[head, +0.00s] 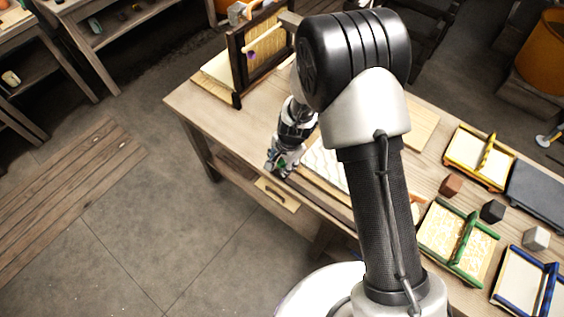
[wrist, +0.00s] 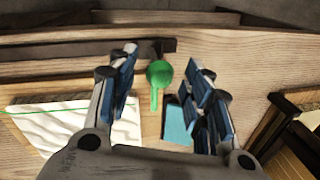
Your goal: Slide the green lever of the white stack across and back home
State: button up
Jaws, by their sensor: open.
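The green lever (wrist: 158,76), with a round knob and a thin stem, lies between the fingers of my gripper (wrist: 162,62) in the wrist view. The fingers are open, with a gap on each side of the knob. The white stack (wrist: 75,125), a wavy white sheet with a thin green line across it, lies left of the lever. In the head view my gripper (head: 282,168) points down at the table's front edge, left of the white stack (head: 328,168). My arm hides part of the stack there.
A light blue piece (wrist: 178,125) lies right of the lever's stem. An upright dark wooden frame (head: 236,68) stands at the table's back left. Yellow, green (head: 462,243) and blue trays and several small blocks lie on the right. A dark bar (wrist: 85,50) runs along the edge.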

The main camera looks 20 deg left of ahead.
jog(key=shift+f, duration=0.15)
grip_shut()
dwell(0.6)
